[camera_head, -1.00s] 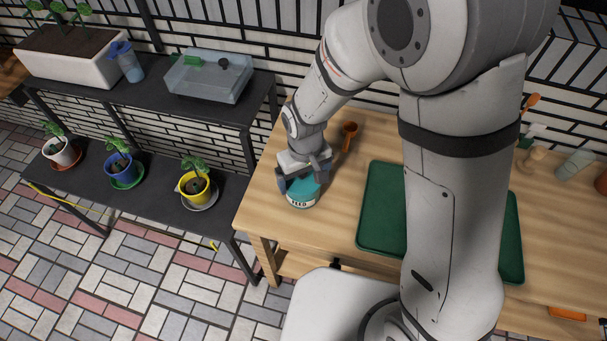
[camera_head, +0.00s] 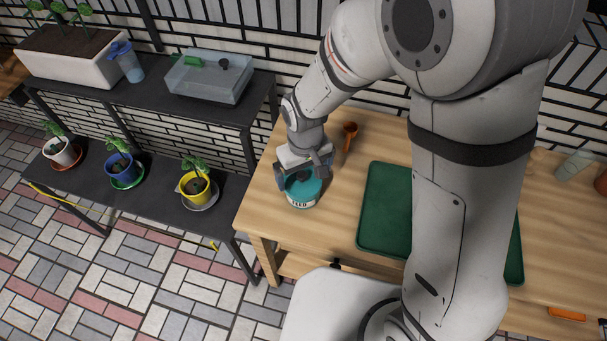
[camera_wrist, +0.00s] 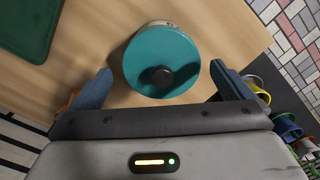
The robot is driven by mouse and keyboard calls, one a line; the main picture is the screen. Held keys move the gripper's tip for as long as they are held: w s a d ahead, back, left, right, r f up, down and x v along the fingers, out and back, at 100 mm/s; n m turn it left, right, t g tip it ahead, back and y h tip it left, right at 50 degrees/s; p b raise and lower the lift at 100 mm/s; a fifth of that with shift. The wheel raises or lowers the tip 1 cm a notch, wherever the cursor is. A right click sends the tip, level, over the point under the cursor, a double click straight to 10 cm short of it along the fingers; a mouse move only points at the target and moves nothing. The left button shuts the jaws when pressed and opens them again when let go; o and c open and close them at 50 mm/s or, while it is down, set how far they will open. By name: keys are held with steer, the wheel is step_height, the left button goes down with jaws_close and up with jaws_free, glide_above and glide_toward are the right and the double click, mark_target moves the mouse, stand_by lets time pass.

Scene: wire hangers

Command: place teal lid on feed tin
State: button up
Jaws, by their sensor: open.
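The teal lid (camera_wrist: 160,58) lies on top of the feed tin (camera_head: 303,204) and covers its opening, with a dark round knob at its middle. It looks level and roughly centred. In the head view the teal lid (camera_head: 304,187) shows partly behind my gripper, and the tin's white band reads FEED. My gripper (camera_head: 302,178) is just above and behind the lid. In the wrist view my gripper (camera_wrist: 160,90) is open, its two fingers apart on either side of the lid's near edge, with nothing between them.
A green tray (camera_head: 383,210) lies on the wooden table (camera_head: 330,235) to the right of the tin. An orange-brown scoop (camera_head: 349,135) lies behind the tin. A dark shelf (camera_head: 150,195) with several potted plants stands to the left. The tin is near the table's left end.

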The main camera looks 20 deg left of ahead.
mark_target(305, 179)
step_height(305, 179, up, 10)
steer(key=shift+r, duration=0.2)
steer(key=s+d+r+m+t, duration=0.1)
steer(key=s+d+r+m, duration=0.1)
steer(key=d, duration=0.7)
steer(key=s+d+r+m+t, duration=0.1)
steer(key=s+d+r+m, duration=0.1)
steer(key=d, duration=0.7)
steer(key=s+d+r+m+t, duration=0.1)
steer(key=d+r+m, duration=0.3)
steer(key=d, duration=0.5)
steer(key=shift+s+r, duration=0.25)
steer(key=shift+s, duration=0.25)
